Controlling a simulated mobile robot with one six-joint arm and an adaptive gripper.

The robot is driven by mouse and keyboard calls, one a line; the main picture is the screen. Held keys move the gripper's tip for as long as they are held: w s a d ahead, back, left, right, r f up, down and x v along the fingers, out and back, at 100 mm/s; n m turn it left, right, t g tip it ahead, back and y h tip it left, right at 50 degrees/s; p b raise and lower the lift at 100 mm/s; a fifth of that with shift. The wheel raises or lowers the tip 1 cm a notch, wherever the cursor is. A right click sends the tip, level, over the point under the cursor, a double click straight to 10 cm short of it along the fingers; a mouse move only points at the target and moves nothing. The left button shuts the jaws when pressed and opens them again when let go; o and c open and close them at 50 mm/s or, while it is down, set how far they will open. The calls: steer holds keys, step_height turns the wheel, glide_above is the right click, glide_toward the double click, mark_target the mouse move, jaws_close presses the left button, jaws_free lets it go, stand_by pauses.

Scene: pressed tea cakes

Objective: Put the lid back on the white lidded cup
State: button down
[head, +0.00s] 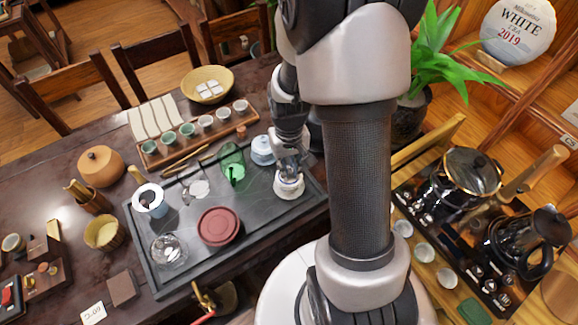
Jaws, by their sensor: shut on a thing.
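The white lidded cup (289,187) stands on the right part of the dark tea tray (262,224). My gripper (290,168) points down right above the cup, with its fingers shut on the cup's white lid. The lid is mostly hidden by the fingers. It is at or just over the cup's rim; I cannot tell whether it touches the rim or sits level.
A red-brown round pot (218,226) and a glass piece (169,251) sit on the tray. Small cups (223,115) line the back.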

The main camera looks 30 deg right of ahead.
steer(key=c, duration=1.5)
jaws_free()
steer(key=shift+o, duration=0.4)
steer(key=o, duration=0.4)
steer(key=shift+o, duration=0.2)
steer(key=shift+r, duration=0.15)
steer(key=shift+r+p, duration=2.9)
steer(key=shift+r, duration=0.5)
